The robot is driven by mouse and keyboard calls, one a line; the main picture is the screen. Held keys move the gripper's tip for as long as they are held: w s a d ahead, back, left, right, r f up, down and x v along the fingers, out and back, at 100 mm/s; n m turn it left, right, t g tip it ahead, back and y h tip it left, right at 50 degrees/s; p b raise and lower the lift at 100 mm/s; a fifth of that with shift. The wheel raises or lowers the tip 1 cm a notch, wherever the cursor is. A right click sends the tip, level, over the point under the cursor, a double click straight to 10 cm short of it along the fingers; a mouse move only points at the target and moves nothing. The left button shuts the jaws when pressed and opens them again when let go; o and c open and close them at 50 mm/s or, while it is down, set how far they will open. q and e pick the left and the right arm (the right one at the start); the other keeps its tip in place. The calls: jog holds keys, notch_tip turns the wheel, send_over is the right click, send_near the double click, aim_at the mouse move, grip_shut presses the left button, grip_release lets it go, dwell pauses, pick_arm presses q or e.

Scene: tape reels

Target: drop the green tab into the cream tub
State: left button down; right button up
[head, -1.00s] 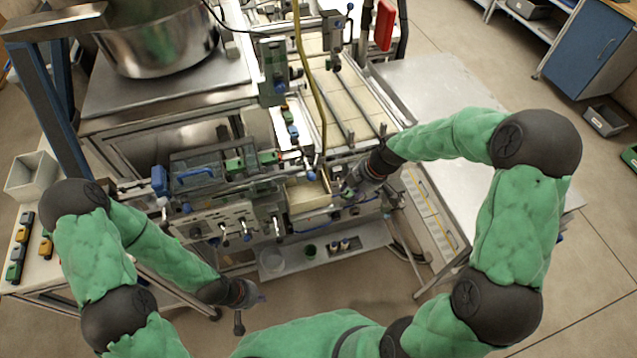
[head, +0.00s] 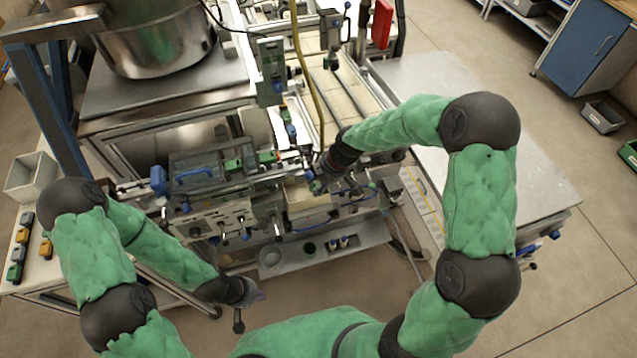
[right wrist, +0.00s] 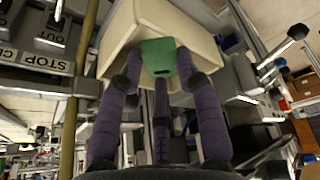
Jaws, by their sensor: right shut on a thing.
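The cream tub (head: 309,217) sits in the machine at the middle of the head view. It also shows large in the right wrist view (right wrist: 120,36), with its opening toward the gripper. My right gripper (right wrist: 160,82) has its purple fingers shut on the green tab (right wrist: 158,57). The tab lies over the tub in the right wrist view; I cannot tell how high above it. In the head view my right gripper (head: 318,184) is just above the tub, and the tab is not discernible there. My left gripper (head: 252,298) is low at the front, away from the tub; its fingers are too small to judge.
Machine parts crowd the tub, with a grey blue-handled cover (head: 195,172) on its left and a yellow hose (head: 309,75) behind. A low shelf (head: 290,262) with small cups lies in front. A bare metal table (head: 520,185) stands at the right.

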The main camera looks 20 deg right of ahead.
jog(key=shift+f, duration=0.15)
jog(key=o, duration=0.5)
jog(key=shift+c, duration=0.2)
jog(key=shift+r, duration=0.2)
jog(key=v, duration=1.2)
jog(key=shift+p, duration=0.45)
jog(key=shift+w, duration=0.1)
